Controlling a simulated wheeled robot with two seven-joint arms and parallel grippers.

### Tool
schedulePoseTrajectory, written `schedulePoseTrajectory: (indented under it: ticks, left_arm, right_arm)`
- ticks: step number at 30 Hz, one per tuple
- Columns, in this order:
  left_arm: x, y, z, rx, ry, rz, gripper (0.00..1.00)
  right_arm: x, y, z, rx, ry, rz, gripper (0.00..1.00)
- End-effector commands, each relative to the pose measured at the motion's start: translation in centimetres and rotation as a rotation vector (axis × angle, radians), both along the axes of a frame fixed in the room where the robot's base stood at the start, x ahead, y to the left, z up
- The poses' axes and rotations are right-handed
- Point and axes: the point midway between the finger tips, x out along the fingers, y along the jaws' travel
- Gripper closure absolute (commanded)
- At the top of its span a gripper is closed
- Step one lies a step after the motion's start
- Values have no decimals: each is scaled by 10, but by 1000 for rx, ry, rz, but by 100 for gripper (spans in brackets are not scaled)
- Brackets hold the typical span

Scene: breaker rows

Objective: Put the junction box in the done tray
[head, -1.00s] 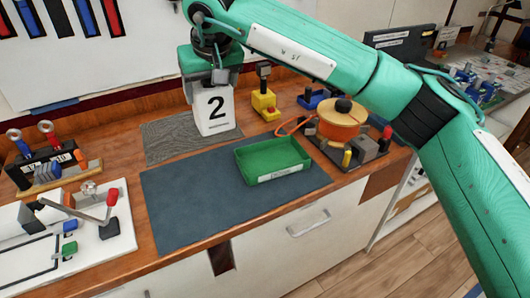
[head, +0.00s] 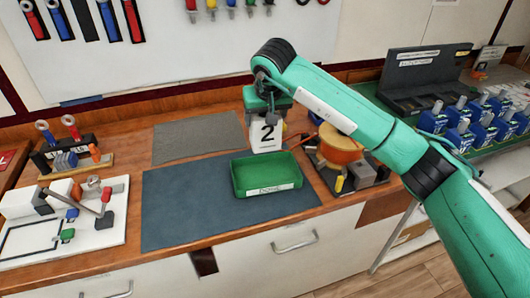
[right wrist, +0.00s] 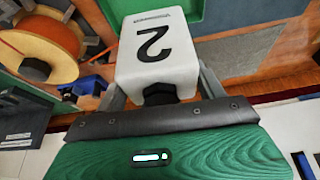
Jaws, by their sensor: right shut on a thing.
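The junction box is a white box with a black "2" (head: 266,139), upright just behind the far rim of the green tray (head: 243,184). My right gripper (head: 267,113) is shut on its top. The right wrist view shows the box (right wrist: 155,55) between the fingers, held by a dark part at its end. The tray is empty, has a white label on its front and lies on a blue-grey mat. Green at the top of that view looks like the tray (right wrist: 225,14). I cannot tell how high the box hangs. My left gripper is not in view.
An orange spool (head: 341,149) stands on a dark fixture right of the tray. A grey mat (head: 196,138) lies behind and left. A white board with small parts (head: 62,222) is at left. Several blue breakers (head: 470,130) stand at right. The blue-grey mat (head: 185,205) is clear left of the tray.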

Motion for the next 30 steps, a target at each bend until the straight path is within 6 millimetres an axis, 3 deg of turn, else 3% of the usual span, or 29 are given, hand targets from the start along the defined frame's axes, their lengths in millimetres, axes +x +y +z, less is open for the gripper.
schedulePoseTrajectory:
  ticks: [6,12,30]
  left_arm:
    - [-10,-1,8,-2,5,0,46]
    - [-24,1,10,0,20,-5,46]
    - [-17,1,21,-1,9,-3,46]
  right_arm:
    - [-1,1,-46,2,4,0,66]
    - [0,0,-77,2,0,0,66]
    - [0,1,-123,2,-3,2,66]
